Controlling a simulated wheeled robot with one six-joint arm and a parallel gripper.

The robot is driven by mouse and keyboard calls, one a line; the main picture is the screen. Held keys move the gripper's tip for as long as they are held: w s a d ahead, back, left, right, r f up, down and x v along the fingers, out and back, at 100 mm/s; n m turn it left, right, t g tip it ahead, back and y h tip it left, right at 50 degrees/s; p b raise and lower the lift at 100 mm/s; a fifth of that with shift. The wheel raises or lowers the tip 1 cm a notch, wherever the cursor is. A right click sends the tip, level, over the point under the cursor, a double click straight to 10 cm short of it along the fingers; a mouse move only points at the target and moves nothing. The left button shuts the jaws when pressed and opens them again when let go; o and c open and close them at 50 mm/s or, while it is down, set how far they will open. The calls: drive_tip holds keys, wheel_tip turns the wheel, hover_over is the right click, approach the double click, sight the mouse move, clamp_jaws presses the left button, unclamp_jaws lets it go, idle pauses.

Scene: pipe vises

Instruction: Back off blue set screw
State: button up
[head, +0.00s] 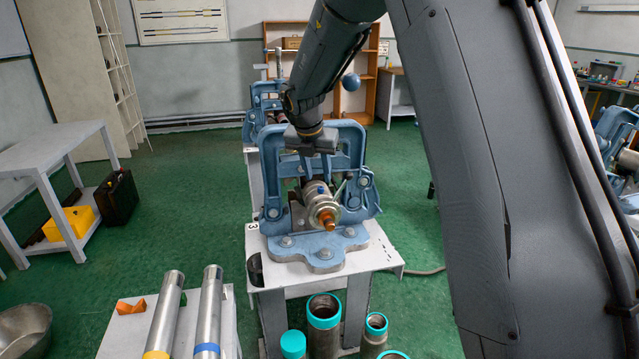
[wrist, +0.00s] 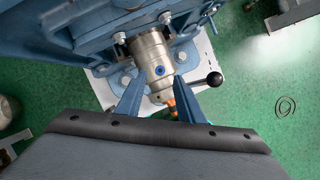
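The blue set screw (wrist: 161,70) is a small blue round spot on the upper side of a silver metal cylinder (wrist: 153,48). In the head view the cylinder (head: 318,202) is held in the blue pipe vise (head: 318,250), with an orange-brown tip at its near end. My gripper (head: 316,172) points down above the cylinder, its two fingers apart. In the wrist view my gripper (wrist: 158,82) is open, one finger to each side of the cylinder in the picture, with the screw between the fingertips. I see no contact with the screw.
The vise's blue frame (head: 270,150) rises close around my gripper. A lever with a black ball (wrist: 214,79) sticks out right of the cylinder. The vise stands on a white table (head: 375,257). Pipes with teal ends (head: 323,310) stand below in front.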

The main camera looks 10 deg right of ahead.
drive_tip(key=shift+v, duration=1.5)
drive_tip(key=shift+d, duration=0.1)
